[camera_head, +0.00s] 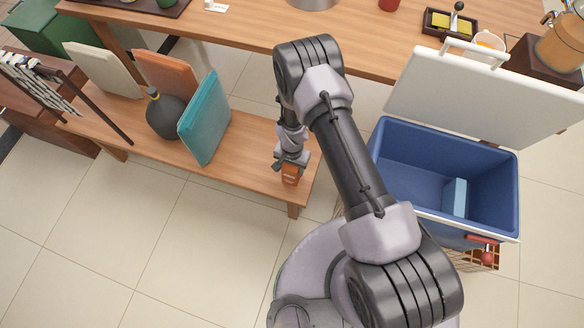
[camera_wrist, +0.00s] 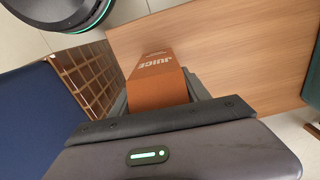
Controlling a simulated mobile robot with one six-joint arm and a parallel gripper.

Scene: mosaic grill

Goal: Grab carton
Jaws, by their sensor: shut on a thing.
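The carton (camera_head: 290,174) is a small orange-brown box near the right end of the low wooden shelf. In the wrist view the carton (camera_wrist: 158,82) shows the word JUICE and sits between my gripper's fingers. My gripper (camera_head: 291,164) reaches down from above and is shut on the carton. In the wrist view the gripper's dark jaws (camera_wrist: 165,102) flank the carton on both sides. The carton's lower end is partly hidden, and I cannot tell whether it touches the shelf.
The low shelf (camera_head: 240,170) also holds a teal board (camera_head: 205,118), a dark round bottle (camera_head: 165,113) and other upright boards. A blue bin (camera_head: 400,170) with its white lid (camera_head: 480,95) raised stands to the right. A wooden counter (camera_head: 240,28) runs behind. Tiled floor (camera_head: 170,235) is clear in front.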

